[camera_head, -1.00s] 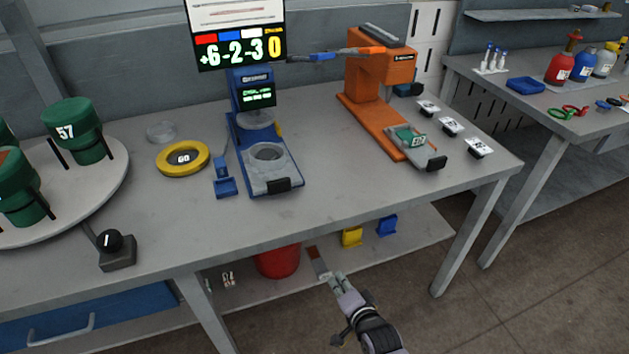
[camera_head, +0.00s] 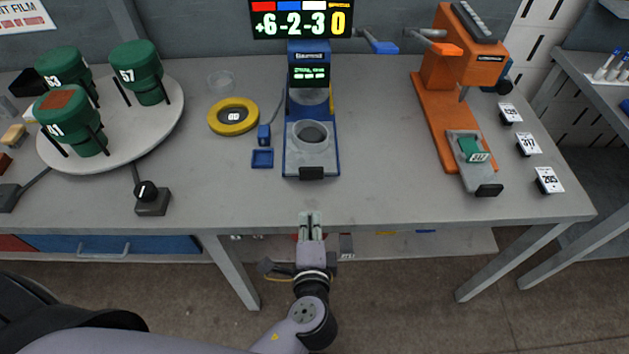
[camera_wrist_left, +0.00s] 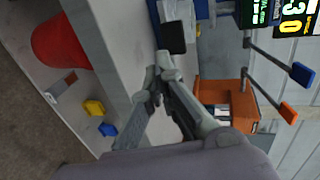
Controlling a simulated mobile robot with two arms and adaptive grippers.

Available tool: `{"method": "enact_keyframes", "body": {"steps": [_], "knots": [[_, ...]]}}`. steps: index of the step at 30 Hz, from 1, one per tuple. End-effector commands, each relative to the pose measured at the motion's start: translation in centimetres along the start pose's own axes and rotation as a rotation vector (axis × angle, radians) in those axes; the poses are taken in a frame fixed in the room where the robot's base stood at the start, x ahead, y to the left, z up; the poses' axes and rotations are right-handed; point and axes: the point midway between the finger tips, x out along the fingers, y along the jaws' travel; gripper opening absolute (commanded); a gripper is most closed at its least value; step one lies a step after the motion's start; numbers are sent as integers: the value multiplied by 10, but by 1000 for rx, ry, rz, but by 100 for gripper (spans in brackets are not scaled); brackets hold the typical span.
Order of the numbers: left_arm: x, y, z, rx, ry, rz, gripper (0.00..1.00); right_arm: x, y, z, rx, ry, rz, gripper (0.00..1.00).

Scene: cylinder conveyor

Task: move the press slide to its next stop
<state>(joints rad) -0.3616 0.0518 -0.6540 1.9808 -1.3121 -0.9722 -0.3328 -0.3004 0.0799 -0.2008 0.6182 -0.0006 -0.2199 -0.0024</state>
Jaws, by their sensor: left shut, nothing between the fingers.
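The blue press (camera_head: 333,140) stands mid-table, its grey slide (camera_head: 290,158) out at the front with a round cup and a black handle (camera_head: 312,173). The orange press (camera_head: 432,110) stands to the right, its grey slide (camera_head: 470,180) bearing a green piece (camera_head: 471,149) and ending in a black handle (camera_head: 489,190). My left gripper (camera_head: 310,216) is shut and empty at the table's front edge, just short of the blue press's handle and apart from it. In the left wrist view that handle (camera_wrist_left: 172,38) is just beyond the fingertips (camera_wrist_left: 160,68). My right gripper is not in view.
A turntable (camera_head: 172,112) with green containers is at left, a knob box (camera_head: 152,200) before it. A yellow ring (camera_head: 216,127) and a blue tray (camera_head: 262,158) lie left of the blue press. Number cards (camera_head: 549,181) lie right. The table front between the presses is clear.

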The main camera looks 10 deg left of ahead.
Motion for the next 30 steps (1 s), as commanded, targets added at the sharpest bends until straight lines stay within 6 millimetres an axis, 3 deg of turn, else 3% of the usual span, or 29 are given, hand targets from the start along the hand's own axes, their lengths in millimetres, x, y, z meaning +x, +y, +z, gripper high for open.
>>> {"method": "enact_keyframes", "body": {"steps": [9,15,21,30], "knots": [[70,-3,0,3,1,-2,0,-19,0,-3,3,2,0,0],[98,-11,-1,0,1,-1,0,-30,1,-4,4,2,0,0],[109,-12,-1,-1,3,1,0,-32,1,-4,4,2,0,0],[110,-11,-1,-1,3,2,0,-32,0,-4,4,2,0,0]]}}
